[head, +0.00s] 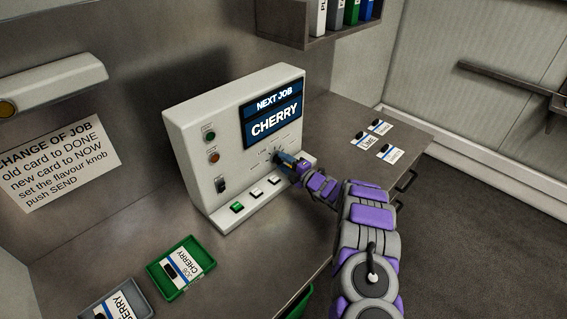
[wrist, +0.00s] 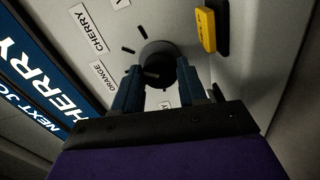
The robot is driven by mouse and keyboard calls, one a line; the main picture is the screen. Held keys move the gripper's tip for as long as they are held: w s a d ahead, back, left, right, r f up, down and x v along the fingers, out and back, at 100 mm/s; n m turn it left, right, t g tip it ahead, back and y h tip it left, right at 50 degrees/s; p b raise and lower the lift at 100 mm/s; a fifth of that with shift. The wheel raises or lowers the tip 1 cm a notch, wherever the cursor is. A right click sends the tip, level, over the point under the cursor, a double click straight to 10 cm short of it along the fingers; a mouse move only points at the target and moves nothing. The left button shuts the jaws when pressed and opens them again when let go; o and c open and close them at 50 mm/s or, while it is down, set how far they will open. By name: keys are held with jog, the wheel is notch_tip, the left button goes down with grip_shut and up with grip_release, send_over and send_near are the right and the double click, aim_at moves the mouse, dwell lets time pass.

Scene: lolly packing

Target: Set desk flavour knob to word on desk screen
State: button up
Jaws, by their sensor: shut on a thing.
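The desk screen (head: 273,118) on the white console (head: 205,150) reads NEXT JOB, CHERRY. My gripper (head: 284,160) is at the console's face below the screen, its blue fingers around the flavour knob. In the wrist view, the dark round knob (wrist: 158,62) sits between the two fingertips of my gripper (wrist: 158,88), which are shut on it. Labels ring the knob: CHERRY (wrist: 87,30), ORANGE (wrist: 104,75) and others partly cut off or hidden. I cannot tell for sure which label the knob points to. In the head view my fingers mostly hide the knob.
A green button (head: 237,207) and two pale ones line the console's base. A green tray (head: 158,283) and a grey tray (head: 90,309) hold CHERRY cards. Several cards, one reading LIME (head: 366,141), lie at the desk's right end. A CHANGE OF JOB sign (head: 60,165) is at left.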

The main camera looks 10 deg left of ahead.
jog(key=shift+d+f+m, duration=0.2)
jog(key=shift+f+m, duration=0.1)
jog(key=shift+m, duration=0.3)
jog(key=o, duration=0.9)
jog(key=shift+w+d+f, duration=0.1)
jog(key=shift+w+f, duration=0.05)
jog(key=shift+o, duration=0.7)
jog(key=shift+r, duration=0.25)
jog(key=p+v, duration=0.2)
jog(key=v, duration=1.4)
jog(key=shift+p, duration=0.4)
jog(key=shift+s+d, duration=0.5)
